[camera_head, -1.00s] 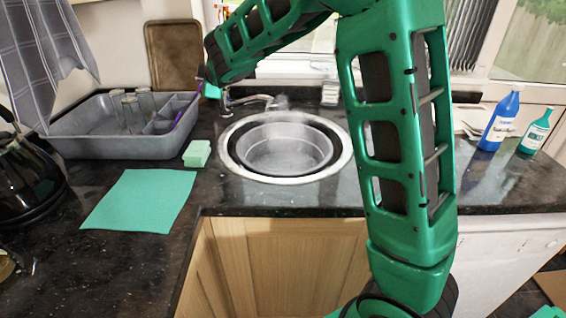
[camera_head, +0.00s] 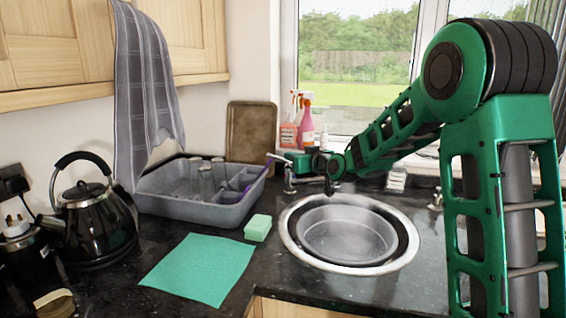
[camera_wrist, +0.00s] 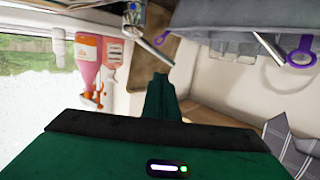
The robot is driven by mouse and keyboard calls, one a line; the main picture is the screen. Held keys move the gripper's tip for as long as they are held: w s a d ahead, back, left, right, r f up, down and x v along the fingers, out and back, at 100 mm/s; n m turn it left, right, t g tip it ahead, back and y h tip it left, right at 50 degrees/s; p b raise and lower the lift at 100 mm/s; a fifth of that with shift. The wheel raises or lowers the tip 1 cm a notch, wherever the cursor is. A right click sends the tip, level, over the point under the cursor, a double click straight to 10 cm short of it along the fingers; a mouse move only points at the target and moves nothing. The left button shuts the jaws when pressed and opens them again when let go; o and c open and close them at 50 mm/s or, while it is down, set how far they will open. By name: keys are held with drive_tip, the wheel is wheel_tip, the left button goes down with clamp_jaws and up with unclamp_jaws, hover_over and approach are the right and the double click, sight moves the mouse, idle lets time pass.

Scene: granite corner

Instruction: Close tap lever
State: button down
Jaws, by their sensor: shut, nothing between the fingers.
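The chrome tap (camera_head: 289,180) stands behind the left rim of the sink, partly hidden by my arm. In the wrist view the chrome tap lever (camera_wrist: 152,46) runs as a thin bar from the tap body toward my fingers. My gripper (camera_wrist: 160,92) is shut and empty, its fingertips close to the lever's free end; I cannot tell whether they touch. In the head view my gripper (camera_head: 284,156) is at the tap's height, over the counter's back edge.
A round metal basin (camera_head: 345,238) sits in the sink. A grey dish rack (camera_head: 185,208) with glasses and a purple-handled utensil is close on the left. Spray bottles (camera_head: 300,122) and a window are behind. A sponge (camera_head: 257,228), green cloth (camera_head: 200,268) and black kettle (camera_head: 92,222) lie nearer.

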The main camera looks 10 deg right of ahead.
drive_tip(key=s+d+r+m, duration=0.1)
drive_tip(key=d+r+m, duration=0.1)
drive_tip(key=m, duration=0.2)
drive_tip(key=t+y, duration=0.1)
hover_over(281, 159)
drive_tip(key=s, duration=0.4)
drive_tip(key=shift+w+a+f+m, duration=0.15)
drive_tip(key=shift+a+f, duration=0.05)
drive_tip(key=shift+f, duration=0.35)
drive_tip(key=shift+w+a+f+m, duration=0.1)
drive_tip(key=shift+a+f, duration=0.15)
drive_tip(key=shift+f, duration=0.35)
drive_tip(key=shift+w+a+f+m, duration=0.15)
drive_tip(key=shift+a+f, duration=0.05)
drive_tip(key=shift+f, duration=0.35)
